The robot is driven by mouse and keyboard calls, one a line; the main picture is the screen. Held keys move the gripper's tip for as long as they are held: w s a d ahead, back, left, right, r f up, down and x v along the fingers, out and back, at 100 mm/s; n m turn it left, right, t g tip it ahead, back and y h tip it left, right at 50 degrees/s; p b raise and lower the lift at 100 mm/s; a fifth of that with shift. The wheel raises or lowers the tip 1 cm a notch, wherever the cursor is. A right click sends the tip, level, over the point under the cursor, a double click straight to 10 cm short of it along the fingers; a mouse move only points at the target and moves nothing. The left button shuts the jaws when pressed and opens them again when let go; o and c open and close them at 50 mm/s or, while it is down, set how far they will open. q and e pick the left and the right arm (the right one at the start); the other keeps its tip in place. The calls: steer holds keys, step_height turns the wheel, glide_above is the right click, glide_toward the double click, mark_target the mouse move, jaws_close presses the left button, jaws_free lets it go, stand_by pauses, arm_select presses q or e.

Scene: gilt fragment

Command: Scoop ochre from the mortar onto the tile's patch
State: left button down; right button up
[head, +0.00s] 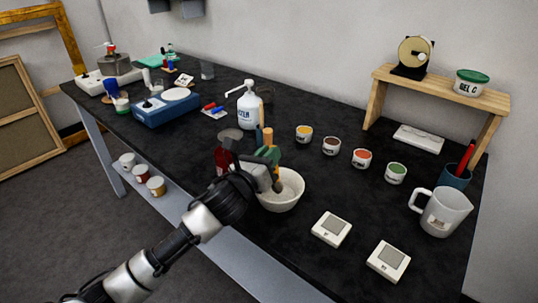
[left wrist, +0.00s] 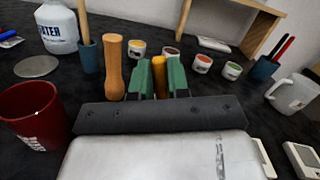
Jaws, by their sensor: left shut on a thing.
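My left gripper (head: 270,160) reaches over the white mortar (head: 283,199). In the left wrist view its green fingers (left wrist: 163,80) are shut on an upright ochre-brown handle (left wrist: 158,76). The lower end of this handled tool is hidden behind the gripper, so I cannot tell whether it touches the ochre. The mortar holds pale contents that show only partly in the head view. Two white tiles, a nearer one (head: 388,261) and one closer to the mortar (head: 331,229), each bear a grey square patch. My right gripper is not in view.
A wooden peg-shaped handle (left wrist: 113,66) stands just left of the fingers, and a dark red cup (left wrist: 32,112) further left. Several small paint pots (head: 362,158) line up behind. A white jug (head: 441,211) stands right. Black tabletop between mortar and tiles is clear.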

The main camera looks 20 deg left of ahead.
arm_select(q)
steer(key=shift+f+b, duration=0.3)
steer(key=shift+f, duration=0.15)
stand_by(0.3)
steer(key=shift+f+b, duration=0.3)
steer(key=shift+f, duration=0.1)
steer(key=shift+f, duration=0.15)
stand_by(1.4)
step_height(320, 180, up, 7)
steer(key=p, duration=0.7)
stand_by(0.4)
stand_by(0.4)
